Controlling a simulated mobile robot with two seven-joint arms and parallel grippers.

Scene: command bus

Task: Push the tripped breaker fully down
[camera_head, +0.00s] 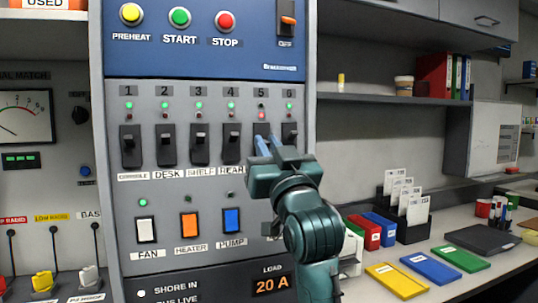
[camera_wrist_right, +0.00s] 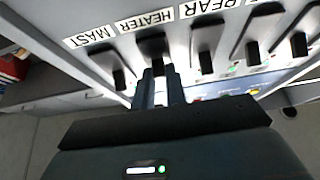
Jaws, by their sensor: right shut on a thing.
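The grey panel holds a row of numbered breakers with black levers. The breaker under number 5 (camera_head: 261,130) has a lit red lamp above it, and its lower part is hidden by my right gripper (camera_head: 264,144). In the right wrist view this breaker (camera_wrist_right: 154,45) carries the label HEATER. My right gripper (camera_wrist_right: 161,86) has its two blue-grey fingers close together at this breaker, shut on its lever. How far down the lever stands is hidden by the fingers. My left gripper is in neither view.
Breaker 4 (camera_head: 231,146) and breaker 6 (camera_head: 289,132) stand close on either side. Below are the white FAN switch (camera_head: 147,230), the orange HEATER switch (camera_head: 189,226) and the blue PUMP switch (camera_head: 232,219). A counter with coloured folders (camera_head: 430,268) lies to the right.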

